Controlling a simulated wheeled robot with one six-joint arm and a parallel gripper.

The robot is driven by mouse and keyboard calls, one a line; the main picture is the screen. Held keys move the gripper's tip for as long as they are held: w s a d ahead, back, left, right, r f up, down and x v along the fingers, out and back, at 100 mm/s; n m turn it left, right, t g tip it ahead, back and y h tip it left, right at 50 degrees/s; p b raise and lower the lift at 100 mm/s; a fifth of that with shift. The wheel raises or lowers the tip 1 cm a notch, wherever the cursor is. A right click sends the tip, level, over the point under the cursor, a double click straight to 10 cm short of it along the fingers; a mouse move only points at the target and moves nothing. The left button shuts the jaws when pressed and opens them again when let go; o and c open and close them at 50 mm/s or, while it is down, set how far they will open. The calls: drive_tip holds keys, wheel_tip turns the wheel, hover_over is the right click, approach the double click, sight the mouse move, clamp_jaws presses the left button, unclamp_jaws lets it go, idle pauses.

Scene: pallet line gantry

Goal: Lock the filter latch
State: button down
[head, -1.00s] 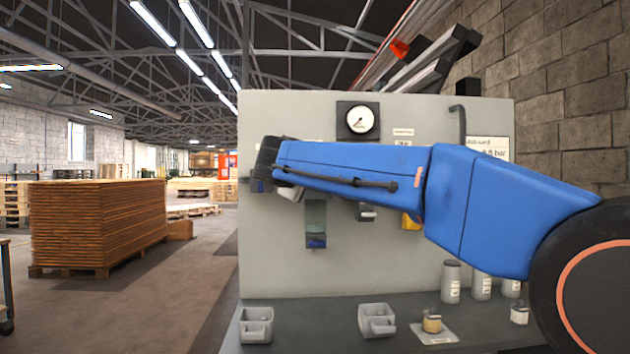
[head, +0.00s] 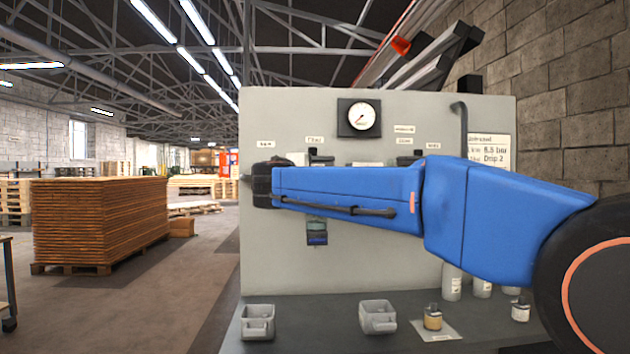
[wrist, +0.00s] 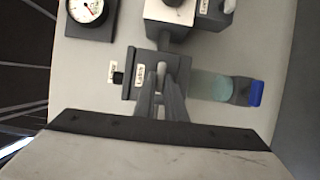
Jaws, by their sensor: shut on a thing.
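In the wrist view, my gripper (wrist: 160,92) is shut on the small latch lever (wrist: 160,72) at the grey filter head. A label beside it reads "Latch" (wrist: 139,75). The filter's translucent greenish bowl (wrist: 212,84) with a blue end (wrist: 256,94) extends to the right of the fingers. In the head view, the bowl (head: 317,226) hangs below my blue forearm, with its blue end (head: 317,239) at the bottom. The forearm hides the latch, my fingers and most of the filter head there. The exact lever angle cannot be told.
A pressure gauge (head: 359,117) sits high on the grey panel (head: 270,270). Two grey bins (head: 257,322) (head: 378,317), a jar on a card (head: 433,319) and several canisters stand on the bench below. Neighbouring grey units (wrist: 170,14) sit close to the latch.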

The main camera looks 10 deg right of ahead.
drive_tip(key=shift+f, duration=0.1)
drive_tip(key=c, duration=1.8)
unclamp_jaws()
drive_tip(key=v, duration=1.7)
drive_tip(key=shift+s+a, duration=0.15)
drive_tip(key=shift+a, duration=0.05)
drive_tip(key=shift+f, duration=0.1)
